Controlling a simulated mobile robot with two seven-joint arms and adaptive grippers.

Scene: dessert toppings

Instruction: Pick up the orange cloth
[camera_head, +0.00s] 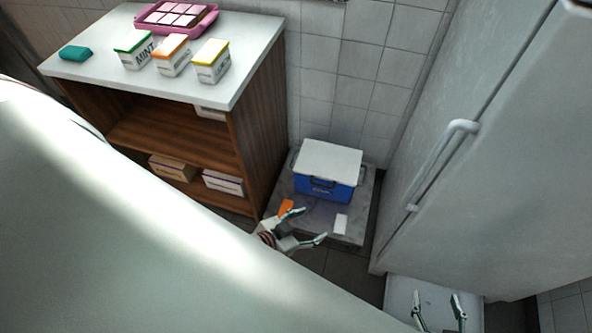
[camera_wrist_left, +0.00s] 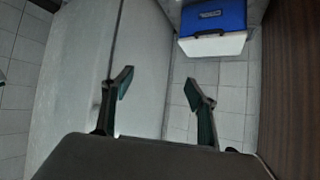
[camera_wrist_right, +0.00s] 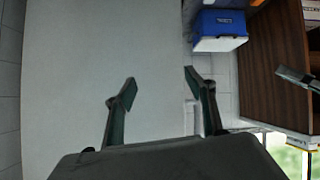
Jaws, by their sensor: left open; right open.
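The orange cloth (camera_head: 286,207) shows as a small orange patch on a grey slab (camera_head: 350,236), at the front left of a blue cooler. My left gripper (camera_head: 312,225) is open and empty, and in the head view its fingertips appear just right of and below the cloth. The height between them is hard to tell. The left wrist view shows its open fingers (camera_wrist_left: 158,85) with no cloth in sight. My right gripper (camera_head: 438,303) is open and empty at the lower right, away from the cloth.
The blue cooler (camera_head: 323,186) with a white lid stands on the slab, with a white piece (camera_head: 341,224) in front. A wooden shelf unit (camera_head: 262,125) stands left. A large white fridge (camera_head: 500,150) stands right. Tubs (camera_head: 172,56) and a pink tray (camera_head: 150,28) are on the counter.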

